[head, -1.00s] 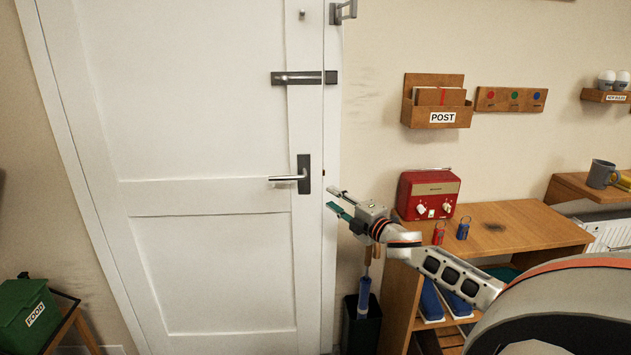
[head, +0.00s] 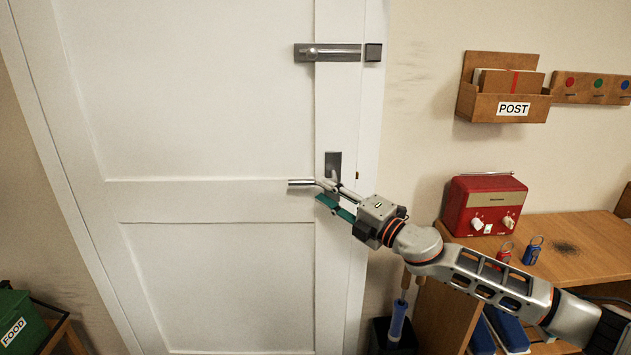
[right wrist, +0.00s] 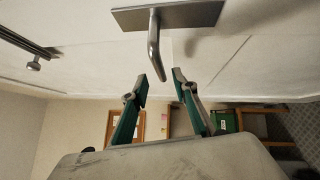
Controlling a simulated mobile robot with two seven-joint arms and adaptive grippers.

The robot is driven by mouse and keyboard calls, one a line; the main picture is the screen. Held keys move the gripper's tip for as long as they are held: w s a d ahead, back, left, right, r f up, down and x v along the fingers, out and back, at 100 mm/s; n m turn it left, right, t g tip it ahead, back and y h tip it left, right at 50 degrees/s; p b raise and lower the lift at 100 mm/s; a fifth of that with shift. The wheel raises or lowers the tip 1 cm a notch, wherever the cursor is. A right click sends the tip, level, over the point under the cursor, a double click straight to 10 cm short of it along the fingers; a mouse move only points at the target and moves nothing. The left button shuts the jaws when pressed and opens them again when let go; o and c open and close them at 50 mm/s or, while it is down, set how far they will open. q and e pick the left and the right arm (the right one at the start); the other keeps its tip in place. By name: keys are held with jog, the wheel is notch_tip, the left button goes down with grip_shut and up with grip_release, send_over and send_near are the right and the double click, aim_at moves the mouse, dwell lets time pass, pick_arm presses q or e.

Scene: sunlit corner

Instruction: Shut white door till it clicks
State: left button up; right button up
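The white door (head: 215,120) fills the left of the head view, standing close against its frame. I cannot tell whether it is latched. Its metal lever handle (head: 300,182) points left from a dark plate (head: 333,162). My right gripper (head: 323,192) is at the handle, its two fingers apart and holding nothing. In the right wrist view the lever handle (right wrist: 155,50) reaches toward the gap between the open fingertips (right wrist: 160,80). Whether a finger touches it is not clear. My left gripper is out of view.
A slide bolt (head: 328,52) sits higher on the door, with its keeper (head: 373,52) on the frame. Right of the door are a wooden desk (head: 590,250), a red radio (head: 484,205) and a POST rack (head: 503,98). A green FOOD box (head: 18,318) is at lower left.

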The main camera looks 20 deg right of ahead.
aim_at(308, 182)
jog(key=shift+x, duration=3.2)
grip_shut()
